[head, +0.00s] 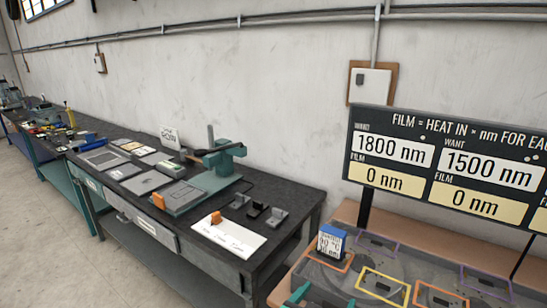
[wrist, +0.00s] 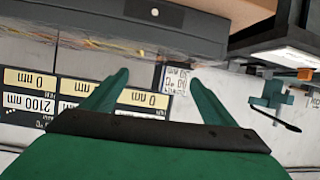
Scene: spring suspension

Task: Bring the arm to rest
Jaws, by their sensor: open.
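My gripper (wrist: 158,82) shows in the wrist view with its two green fingers apart and nothing between them. Behind the fingers is a board with yellow panels (wrist: 82,88), some reading 0 nm and one white panel reading 2100 nm. The fingers look clear of everything in front of them.
A long dark workbench (head: 285,190) runs along the wall, with a teal press (head: 222,156), grey plates and an orange clip on a white card (head: 232,236). A film sign (head: 450,160) stands at the right above a bench with coloured frames (head: 384,286). Floor at left is clear.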

